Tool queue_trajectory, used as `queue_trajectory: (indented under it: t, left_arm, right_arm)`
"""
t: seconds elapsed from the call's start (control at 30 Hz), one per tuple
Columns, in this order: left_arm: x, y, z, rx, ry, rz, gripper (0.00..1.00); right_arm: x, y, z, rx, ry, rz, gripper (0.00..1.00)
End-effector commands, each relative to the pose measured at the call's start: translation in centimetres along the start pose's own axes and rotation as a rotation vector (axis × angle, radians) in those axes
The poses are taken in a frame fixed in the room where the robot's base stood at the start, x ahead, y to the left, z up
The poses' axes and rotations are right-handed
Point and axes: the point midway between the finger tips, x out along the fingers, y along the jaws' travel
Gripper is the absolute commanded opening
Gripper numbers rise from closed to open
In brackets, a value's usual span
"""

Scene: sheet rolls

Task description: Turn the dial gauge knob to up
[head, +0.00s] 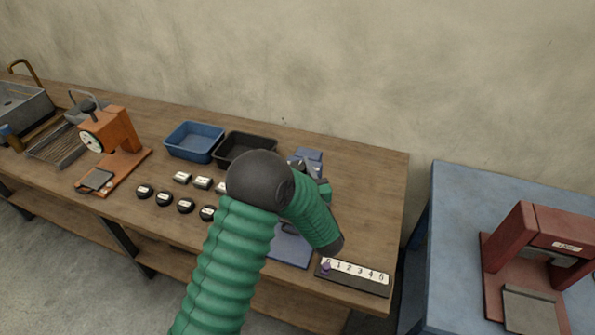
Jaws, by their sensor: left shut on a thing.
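A blue-purple gauge stand (309,154) is on the wooden bench, mostly behind my green arm. Its flat base (290,250) shows below the arm. Its dial face and knob are hidden, so I cannot tell which way the knob points. My left gripper (307,168) is at the upper part of this stand. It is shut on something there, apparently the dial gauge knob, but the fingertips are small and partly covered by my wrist. My right gripper is not in view.
An orange gauge stand (119,130), a blue tray (194,141) and a black tray (246,147) are on the bench (375,190). Several dark round weights and small white-topped blocks lie in front. A numbered strip (353,275) is at the front right. A red press (535,240) stands on the blue table.

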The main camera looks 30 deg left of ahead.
Motion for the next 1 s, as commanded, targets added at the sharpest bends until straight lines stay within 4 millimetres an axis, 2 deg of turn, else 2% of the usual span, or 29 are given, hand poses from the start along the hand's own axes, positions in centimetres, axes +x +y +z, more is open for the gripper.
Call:
queue_trajectory:
  t: [0.03, 0.47, 0.8, 1.0]
  left_arm:
    - [-0.1, 0.4, 0.0, -0.006, 0.008, -0.035, 0.01]
    - [0.0, 0.3, 0.1, -0.005, 0.029, -0.447, 0.01]
    - [0.1, 0.2, 0.4, -0.005, 0.046, -0.765, 0.01]
    - [0.0, 0.2, 0.3, -0.004, 0.052, -0.889, 0.01]
  right_arm:
    - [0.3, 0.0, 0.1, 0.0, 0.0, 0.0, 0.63]
    - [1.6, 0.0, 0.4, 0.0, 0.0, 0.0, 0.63]
    - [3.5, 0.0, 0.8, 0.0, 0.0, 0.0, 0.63]
    - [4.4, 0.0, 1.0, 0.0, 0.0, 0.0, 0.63]
